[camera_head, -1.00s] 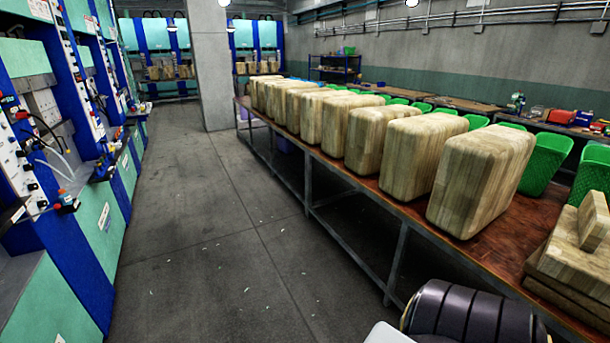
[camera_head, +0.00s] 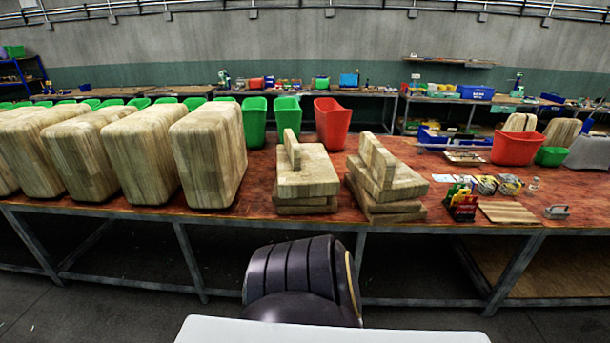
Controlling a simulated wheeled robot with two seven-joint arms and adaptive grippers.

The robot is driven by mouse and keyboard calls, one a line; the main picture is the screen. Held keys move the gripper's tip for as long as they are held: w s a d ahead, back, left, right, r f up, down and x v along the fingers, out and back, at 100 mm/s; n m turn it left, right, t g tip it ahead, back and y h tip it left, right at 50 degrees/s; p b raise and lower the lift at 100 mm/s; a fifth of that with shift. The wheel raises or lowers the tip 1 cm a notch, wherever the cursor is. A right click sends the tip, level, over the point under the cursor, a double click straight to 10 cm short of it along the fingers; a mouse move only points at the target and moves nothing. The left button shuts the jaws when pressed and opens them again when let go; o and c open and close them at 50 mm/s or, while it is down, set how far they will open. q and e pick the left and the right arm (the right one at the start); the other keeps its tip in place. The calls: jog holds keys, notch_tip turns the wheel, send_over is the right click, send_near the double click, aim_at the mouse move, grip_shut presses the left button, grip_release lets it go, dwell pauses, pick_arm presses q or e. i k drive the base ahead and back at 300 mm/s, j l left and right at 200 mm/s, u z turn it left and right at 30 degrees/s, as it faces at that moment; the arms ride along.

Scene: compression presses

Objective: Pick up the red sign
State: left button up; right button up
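I cannot clearly make out a red sign in the head view. A small red holder with yellow and green items (camera_head: 462,203) stands on the right part of the long red-brown table (camera_head: 262,188). Its details are too small to tell whether it includes a sign. Neither of my grippers is in view.
Tall wooden blocks (camera_head: 208,155) line the table's left part. Stacked wooden boards (camera_head: 307,175) lie in the middle. A red bin (camera_head: 332,122) and green bins (camera_head: 287,116) stand behind. Another red bin (camera_head: 516,147) is at right. Grey floor (camera_head: 400,262) lies before the table.

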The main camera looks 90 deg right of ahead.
aim_at(464, 207)
jog(key=z, duration=4.1)
